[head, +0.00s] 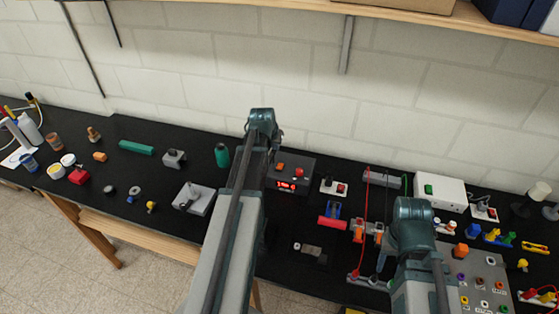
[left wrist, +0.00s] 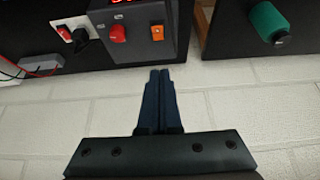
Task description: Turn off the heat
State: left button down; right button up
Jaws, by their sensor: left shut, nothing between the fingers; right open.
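A dark box (head: 308,165) with a lit red display (head: 287,184) stands on the black bench near the middle of the head view. On its top are an orange rectangular switch (head: 279,167) and a round red knob (head: 299,172). In the left wrist view the box shows upside down at the top, with the orange switch (left wrist: 157,32) and the red knob (left wrist: 117,33). My left gripper (left wrist: 159,72) is shut and empty, its fingertips apart from the box. In the head view my left arm hides that gripper. My right gripper does not show; only its arm does.
A white socket (head: 327,190) with a red switch and a black plug (left wrist: 82,40) is beside the box. The block wall is close behind. Red and green leads rise at the right.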

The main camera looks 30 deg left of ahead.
pick_arm(q)
jog(key=shift+w+f, duration=0.1)
jog(key=shift+f, duration=0.05)
pick_arm(e)
jog(key=shift+f, duration=0.15)
pick_arm(q)
jog(key=b, duration=0.9)
send_over(279, 166)
jog(key=s, duration=0.1)
jog(key=f, duration=0.8)
jog(key=shift+d+f, duration=0.2)
jog(key=shift+f, duration=0.15)
jog(key=shift+s+d+f+b, duration=0.1)
jog(key=shift+s+f+b, duration=0.1)
jog(key=shift+f+b, duration=0.95)
jog(key=shift+s+f+b, duration=0.3)
jog(key=shift+f+b, duration=0.35)
jog(key=shift+f, duration=0.05)
pick_arm(e)
jog(key=shift+f, duration=6.2)
